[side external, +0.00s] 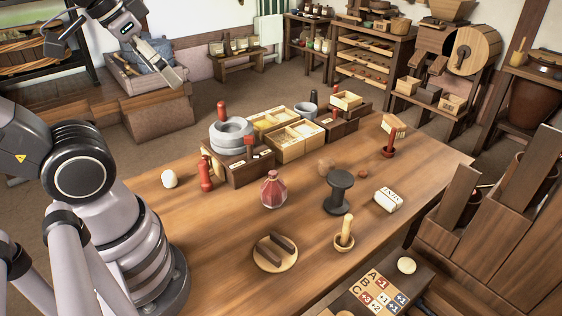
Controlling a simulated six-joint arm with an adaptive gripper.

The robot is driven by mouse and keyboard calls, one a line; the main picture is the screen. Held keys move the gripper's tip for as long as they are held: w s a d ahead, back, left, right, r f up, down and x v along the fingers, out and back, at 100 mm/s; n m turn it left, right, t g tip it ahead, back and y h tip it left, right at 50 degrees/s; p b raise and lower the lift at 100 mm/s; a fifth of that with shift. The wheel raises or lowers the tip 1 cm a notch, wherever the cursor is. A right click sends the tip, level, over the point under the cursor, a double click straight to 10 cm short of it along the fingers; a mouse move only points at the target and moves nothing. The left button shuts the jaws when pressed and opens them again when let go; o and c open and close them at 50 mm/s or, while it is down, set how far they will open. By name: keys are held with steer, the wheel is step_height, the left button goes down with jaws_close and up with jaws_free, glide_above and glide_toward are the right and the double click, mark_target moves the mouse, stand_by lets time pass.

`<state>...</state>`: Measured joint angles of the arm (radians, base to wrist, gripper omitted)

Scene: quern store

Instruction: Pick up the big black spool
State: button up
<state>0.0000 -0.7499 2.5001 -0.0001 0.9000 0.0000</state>
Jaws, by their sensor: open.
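The big black spool (340,190) stands upright on the wooden table, right of centre, with a wide flange at top and bottom. Nothing touches it. My gripper (114,64) is high at the upper left, far from the spool and well above the table's level in the picture. Its fingers are spread wide with nothing between them.
A faceted red bottle (273,190) stands left of the spool. A white packet (388,200) and a small wooden mortar with pestle (344,235) are close by. A round wooden board (275,252) lies in front. Grey millstones (231,135) and wooden trays (297,140) stand behind.

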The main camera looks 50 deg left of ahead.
mark_target(335, 189)
steer(key=w+d+f+t, duration=0.1)
steer(key=w+d+f, duration=0.1)
steer(key=w+f, duration=0.35)
steer(key=w+d+f+n+t+h, duration=0.1)
steer(key=w+d+f, duration=0.15)
steer(key=w, duration=0.65)
steer(key=w+d+f+t, duration=0.1)
steer(key=w+d+f, duration=0.1)
steer(key=w+f, duration=0.45)
step_height(335, 189, down, 17)
steer(key=d+m+t+y, duration=0.1)
steer(key=d+t, duration=0.1)
steer(key=t, duration=0.3)
steer(key=x, duration=0.9)
steer(key=shift+w+a+r, duration=0.2)
steer(key=shift+w+r, duration=0.05)
steer(key=shift+r, duration=0.15)
steer(key=x, duration=0.5)
steer(key=shift+w+a+r, duration=0.15)
steer(key=shift+a+r, duration=0.05)
steer(key=shift+a, duration=0.1)
